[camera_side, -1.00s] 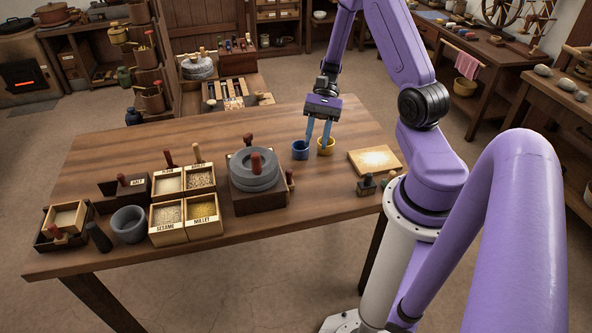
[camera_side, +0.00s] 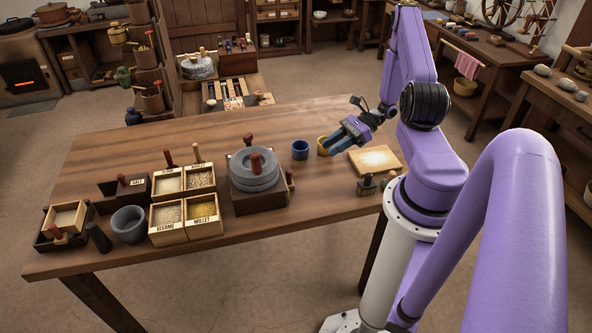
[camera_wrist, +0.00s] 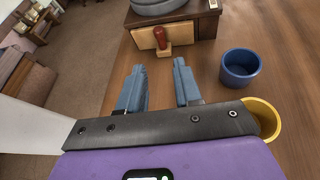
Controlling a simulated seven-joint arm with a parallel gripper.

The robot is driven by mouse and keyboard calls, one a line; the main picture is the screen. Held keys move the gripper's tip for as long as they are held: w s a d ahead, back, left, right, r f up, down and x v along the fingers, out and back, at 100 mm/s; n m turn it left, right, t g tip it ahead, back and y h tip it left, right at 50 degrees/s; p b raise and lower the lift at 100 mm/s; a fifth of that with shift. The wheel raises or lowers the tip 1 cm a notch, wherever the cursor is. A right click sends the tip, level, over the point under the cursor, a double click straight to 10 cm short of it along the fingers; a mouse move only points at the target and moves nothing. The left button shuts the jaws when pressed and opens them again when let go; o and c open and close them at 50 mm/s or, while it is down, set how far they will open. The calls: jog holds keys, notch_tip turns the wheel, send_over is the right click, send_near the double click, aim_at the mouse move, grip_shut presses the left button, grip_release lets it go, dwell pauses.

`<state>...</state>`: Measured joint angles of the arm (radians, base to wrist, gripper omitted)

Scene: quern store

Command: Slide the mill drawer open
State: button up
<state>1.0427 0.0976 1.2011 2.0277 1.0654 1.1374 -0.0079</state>
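The mill is a grey round stone quern (camera_side: 254,170) on a dark wooden box (camera_side: 258,203), with a red-brown handle on top. Its drawer is on the box's right side in the side view, where its knob (camera_side: 290,176) shows. In the wrist view the pale drawer front (camera_wrist: 146,38) looks about flush with the box, and its red knob (camera_wrist: 162,42) points towards me. My gripper (camera_side: 338,142) is tilted, fingers pointing left towards the mill, right of the knob and apart from it. In the wrist view my gripper (camera_wrist: 159,65) is open and empty, the knob beyond its fingertips.
A blue cup (camera_side: 300,150) and a yellow cup (camera_side: 325,147) stand behind and beside my gripper's path line. A pale board (camera_side: 375,160) and small dark stamp-like pieces (camera_side: 366,187) lie at right. Labelled grain boxes (camera_side: 203,205) stand left of the mill.

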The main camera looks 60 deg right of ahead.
jog(key=x, duration=1.3)
jog(key=shift+a+f, duration=0.2)
jog(key=shift+a, duration=0.05)
